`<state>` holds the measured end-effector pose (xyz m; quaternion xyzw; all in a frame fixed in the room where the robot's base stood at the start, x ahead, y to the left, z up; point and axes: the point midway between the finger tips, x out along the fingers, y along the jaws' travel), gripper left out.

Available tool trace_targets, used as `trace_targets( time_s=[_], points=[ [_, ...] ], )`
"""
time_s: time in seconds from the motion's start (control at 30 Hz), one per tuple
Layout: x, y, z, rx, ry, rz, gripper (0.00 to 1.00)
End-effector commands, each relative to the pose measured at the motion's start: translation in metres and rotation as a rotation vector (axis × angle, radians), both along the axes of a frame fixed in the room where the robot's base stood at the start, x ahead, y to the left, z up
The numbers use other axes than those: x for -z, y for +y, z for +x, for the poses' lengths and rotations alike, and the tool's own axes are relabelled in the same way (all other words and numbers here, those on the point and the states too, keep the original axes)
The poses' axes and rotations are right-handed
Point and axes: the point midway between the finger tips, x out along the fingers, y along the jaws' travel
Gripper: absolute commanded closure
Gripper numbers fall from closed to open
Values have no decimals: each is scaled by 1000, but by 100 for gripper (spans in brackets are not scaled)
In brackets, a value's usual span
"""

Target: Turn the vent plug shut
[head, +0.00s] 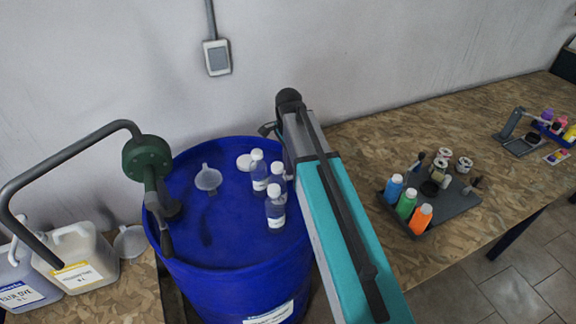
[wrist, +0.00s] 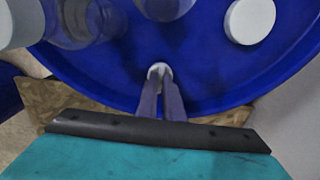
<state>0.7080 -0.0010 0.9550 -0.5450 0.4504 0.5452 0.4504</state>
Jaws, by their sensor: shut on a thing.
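The blue drum (head: 225,275) stands between the benches, and its lid fills much of the wrist view (wrist: 215,75). In the wrist view my gripper (wrist: 160,80) is over the lid near the rim. Its two fingers are closed on a small pale round piece, which looks like the vent plug (wrist: 158,67). Most of the plug is hidden by the fingertips, so how far it is turned cannot be told. In the head view my arm hides the plug and the fingers. A white round cap (wrist: 250,20) lies apart on the lid, also in the head view (head: 245,162).
Several white-capped bottles (head: 275,212) stand on the lid close to my arm. A funnel (head: 208,178) and a green hand pump (head: 147,158) are on the drum's left half. Jugs (head: 75,258) stand at left. A grey tray (head: 455,205) with bottles sits on the right bench.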

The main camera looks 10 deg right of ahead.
Motion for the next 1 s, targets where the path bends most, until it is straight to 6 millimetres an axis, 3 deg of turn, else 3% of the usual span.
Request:
trace_targets(
  time_s=[0.4,0.43,0.53,1.0],
  points=[
    [0,-1,0,11,1,0,100],
    [0,-1,0,11,1,0,88],
    [0,-1,0,10,0,0,74],
    [-4,-1,0,9,-1,0,74]
  ],
)
